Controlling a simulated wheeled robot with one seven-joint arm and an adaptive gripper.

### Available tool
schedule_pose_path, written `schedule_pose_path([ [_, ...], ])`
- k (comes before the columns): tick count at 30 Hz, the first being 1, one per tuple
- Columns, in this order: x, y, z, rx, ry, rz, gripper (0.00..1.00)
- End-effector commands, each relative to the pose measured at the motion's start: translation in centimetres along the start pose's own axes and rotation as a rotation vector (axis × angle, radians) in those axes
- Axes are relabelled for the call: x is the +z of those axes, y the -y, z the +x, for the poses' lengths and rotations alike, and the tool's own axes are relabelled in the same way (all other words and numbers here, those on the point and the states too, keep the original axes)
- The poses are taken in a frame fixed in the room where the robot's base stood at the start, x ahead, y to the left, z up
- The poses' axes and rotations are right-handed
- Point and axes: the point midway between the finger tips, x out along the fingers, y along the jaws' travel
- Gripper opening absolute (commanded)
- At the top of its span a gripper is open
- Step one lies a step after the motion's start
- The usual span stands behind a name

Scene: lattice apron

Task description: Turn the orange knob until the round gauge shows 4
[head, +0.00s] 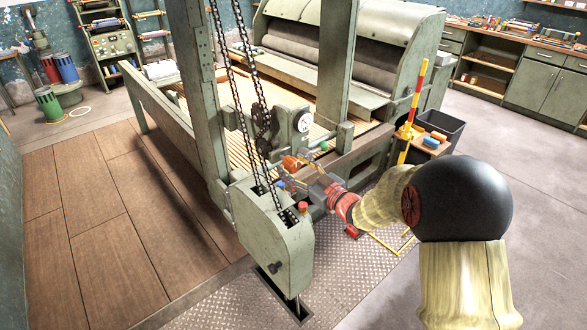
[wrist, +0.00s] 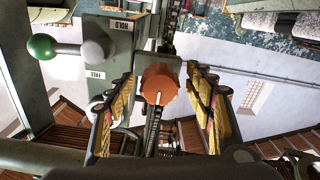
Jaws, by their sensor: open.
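The orange knob (head: 291,163) sits on the machine's front, below the round white gauge (head: 304,122). The gauge's reading is too small to make out. My gripper (head: 296,174) is open at the knob. In the wrist view the knob (wrist: 160,84) shows a pale mark on its lower half. It appears between the two yellow-and-black fingers of my gripper (wrist: 162,76), with a visible gap on each side. I cannot tell how far the fingertips reach along it. The gauge is not in the wrist view.
A green-ended lever (wrist: 42,46) beside HOLD and FREE labels is left of the knob. A yellow-red striped post (head: 412,110) and a small parts shelf (head: 428,142) stand right.

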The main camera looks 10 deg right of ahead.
Motion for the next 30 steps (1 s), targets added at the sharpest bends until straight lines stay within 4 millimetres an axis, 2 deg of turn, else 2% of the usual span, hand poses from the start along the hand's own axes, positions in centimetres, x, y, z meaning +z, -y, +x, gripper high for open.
schedule_pose_path([
  [10,-0.09,-0.06,0.49,0.001,0.000,0.000,0.54],
  [30,-0.06,-0.05,0.46,0.001,0.000,0.000,0.16],
])
